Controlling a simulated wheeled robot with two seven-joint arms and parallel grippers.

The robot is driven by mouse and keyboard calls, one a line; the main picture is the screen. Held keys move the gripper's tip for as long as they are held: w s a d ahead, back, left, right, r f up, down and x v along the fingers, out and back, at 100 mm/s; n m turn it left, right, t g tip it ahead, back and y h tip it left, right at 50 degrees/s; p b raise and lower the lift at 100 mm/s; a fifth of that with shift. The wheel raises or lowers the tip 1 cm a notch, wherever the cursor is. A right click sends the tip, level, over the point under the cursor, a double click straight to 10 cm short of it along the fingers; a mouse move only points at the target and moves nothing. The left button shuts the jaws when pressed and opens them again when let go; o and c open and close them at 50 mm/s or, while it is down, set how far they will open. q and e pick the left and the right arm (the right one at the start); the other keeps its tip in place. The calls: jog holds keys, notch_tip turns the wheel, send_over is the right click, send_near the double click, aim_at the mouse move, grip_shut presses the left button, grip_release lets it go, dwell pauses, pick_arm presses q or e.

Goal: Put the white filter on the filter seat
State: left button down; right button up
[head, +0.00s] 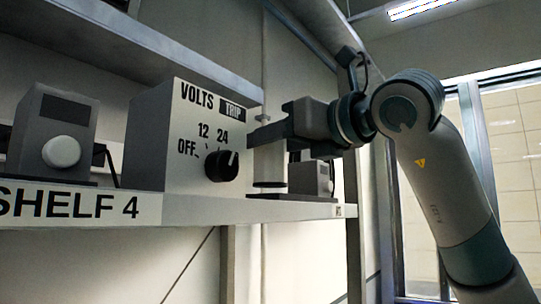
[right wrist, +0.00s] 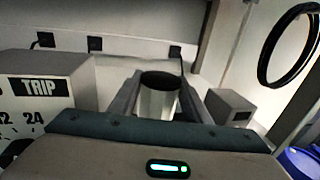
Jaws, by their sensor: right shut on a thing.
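The white filter (head: 268,165) is a pale upright cylinder. It also shows in the right wrist view (right wrist: 157,103), with a dark round top. My right gripper (head: 262,138) comes in from the right and is shut on the filter's upper part; in the right wrist view its fingers (right wrist: 157,98) stand on either side of it. The filter's dark lower end is just above or on a thin dark plate (head: 285,196) on the shelf, which may be the filter seat; I cannot tell whether they touch. My left gripper is not in view.
A large box with a VOLTS dial and black knob (head: 221,166) stands close left of the filter. A small grey box (head: 308,178) is to the right. Another grey box (head: 52,135) stands farther left. All are on the shelf (head: 230,211), under an upper shelf (head: 150,38).

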jog(key=shift+w+f, duration=0.1)
jog(key=shift+f, duration=0.45)
jog(key=shift+f, duration=0.1)
jog(key=o, duration=1.2)
